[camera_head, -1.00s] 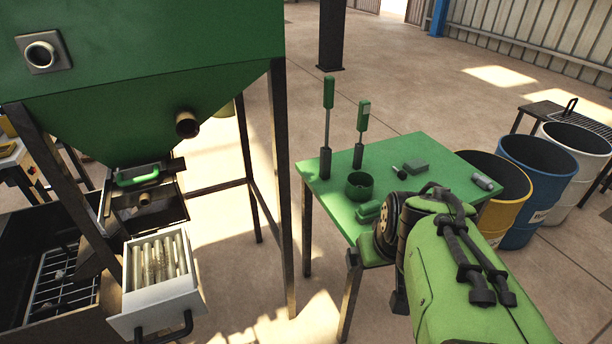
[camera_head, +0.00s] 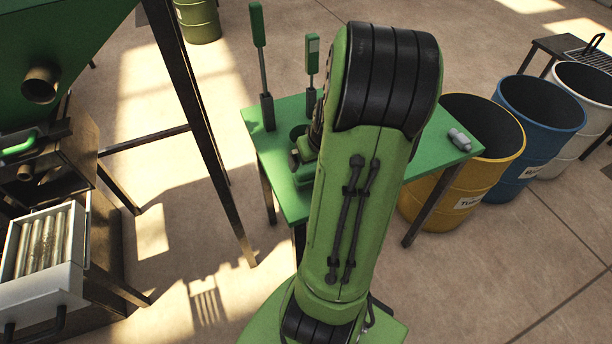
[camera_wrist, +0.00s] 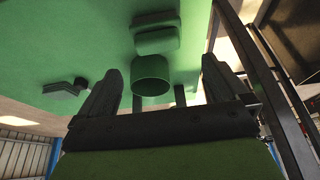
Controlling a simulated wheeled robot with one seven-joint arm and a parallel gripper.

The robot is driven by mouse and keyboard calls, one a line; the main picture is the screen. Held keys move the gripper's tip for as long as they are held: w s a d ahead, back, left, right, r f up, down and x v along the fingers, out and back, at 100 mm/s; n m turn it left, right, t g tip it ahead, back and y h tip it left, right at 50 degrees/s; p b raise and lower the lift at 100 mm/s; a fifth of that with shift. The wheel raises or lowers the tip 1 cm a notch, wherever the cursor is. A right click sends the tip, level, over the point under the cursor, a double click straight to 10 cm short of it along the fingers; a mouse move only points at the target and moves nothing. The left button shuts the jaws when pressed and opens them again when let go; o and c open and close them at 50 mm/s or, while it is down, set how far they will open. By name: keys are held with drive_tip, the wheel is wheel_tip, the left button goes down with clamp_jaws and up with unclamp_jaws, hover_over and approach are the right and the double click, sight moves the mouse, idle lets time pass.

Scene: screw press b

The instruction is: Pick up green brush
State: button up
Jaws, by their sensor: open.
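A green block-shaped object (camera_head: 304,168), which looks like the brush, lies at the front left of the green table (camera_head: 292,207). In the wrist view the same two-layered green block (camera_wrist: 156,36) sits at the top, beyond a round green cup (camera_wrist: 152,74). I cannot make out bristles. My gripper (camera_wrist: 160,68) is open, its two dark fingers spread with the cup showing between them and the block farther up. Nothing is held. In the head view my arm hides the gripper and much of the table.
Two tall green-handled tools, one left (camera_head: 258,50) and one right (camera_head: 312,62), stand upright at the table's back left. A grey cylinder (camera_head: 458,141) lies at the right edge. A yellow barrel (camera_head: 470,185) and a blue barrel (camera_head: 538,120) stand right; a dark machine leg (camera_head: 200,120) stands left.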

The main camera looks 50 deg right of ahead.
sight(309, 169)
drive_tip(key=b+x, duration=0.1)
drive_tip(key=x, duration=0.3)
drive_tip(key=shift+d+f, duration=0.15)
drive_tip(key=shift+d, duration=0.05)
drive_tip(key=b+x, duration=0.1)
drive_tip(key=x, duration=0.4)
drive_tip(key=shift+s+a+f, duration=0.1)
drive_tip(key=shift+s, duration=0.1)
drive_tip(key=shift+w+f, duration=0.15)
drive_tip(key=shift+f, duration=0.2)
drive_tip(key=shift+r, duration=0.1)
drive_tip(key=shift+c, duration=0.6)
drive_tip(key=c, duration=0.7)
